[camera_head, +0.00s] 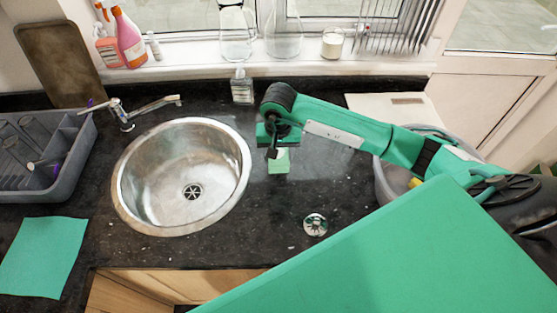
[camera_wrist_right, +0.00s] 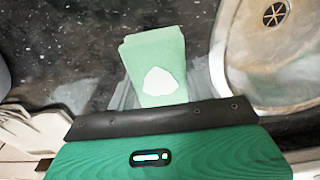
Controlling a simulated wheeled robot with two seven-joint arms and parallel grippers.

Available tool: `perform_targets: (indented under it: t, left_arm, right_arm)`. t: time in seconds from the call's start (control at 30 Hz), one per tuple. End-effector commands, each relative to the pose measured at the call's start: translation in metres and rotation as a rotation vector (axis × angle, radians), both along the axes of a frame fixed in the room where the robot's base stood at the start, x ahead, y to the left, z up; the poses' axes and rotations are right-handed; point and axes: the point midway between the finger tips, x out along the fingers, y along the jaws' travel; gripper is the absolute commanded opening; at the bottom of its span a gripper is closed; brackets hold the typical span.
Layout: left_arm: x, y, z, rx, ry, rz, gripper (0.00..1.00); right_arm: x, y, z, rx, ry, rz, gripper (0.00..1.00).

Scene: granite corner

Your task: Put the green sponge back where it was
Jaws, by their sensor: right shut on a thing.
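The green sponge (camera_head: 279,161) is pale green and hangs below my right gripper (camera_head: 274,150), over the dark granite counter to the right of the sink. In the right wrist view, the sponge (camera_wrist_right: 150,48) sticks out beyond the gripper's dark edge and has a white patch on its face. My right gripper is shut on the sponge. Its fingers are mostly hidden in the head view. Whether the sponge touches the counter is hard to tell. My left gripper is not in view.
The round steel sink (camera_head: 180,205) lies left of the sponge. A clear bottle (camera_head: 242,88) stands behind it. A metal drain fitting (camera_head: 315,224) lies on the counter in front. A grey bin (camera_head: 385,185) is at right, a grey dish rack (camera_head: 75,160) and green cloth (camera_head: 42,257) at left.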

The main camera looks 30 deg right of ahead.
Motion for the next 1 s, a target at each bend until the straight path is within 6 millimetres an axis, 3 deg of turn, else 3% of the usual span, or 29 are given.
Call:
perform_targets:
  t: [0.53,0.93,0.97,1.0]
  left_arm:
    - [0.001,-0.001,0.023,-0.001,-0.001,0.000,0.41]
    - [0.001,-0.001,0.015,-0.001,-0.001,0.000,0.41]
    - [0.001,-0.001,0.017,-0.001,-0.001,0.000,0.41]
    - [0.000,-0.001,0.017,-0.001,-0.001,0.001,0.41]
  right_arm:
    - [-0.001,0.000,-0.058,0.001,0.003,0.000,0.23]
    - [0.000,0.000,-0.066,0.000,-0.001,0.001,0.23]
    - [0.000,0.000,-0.065,0.000,-0.001,0.001,0.56]
    - [0.000,0.000,-0.064,0.000,-0.001,0.001,0.64]
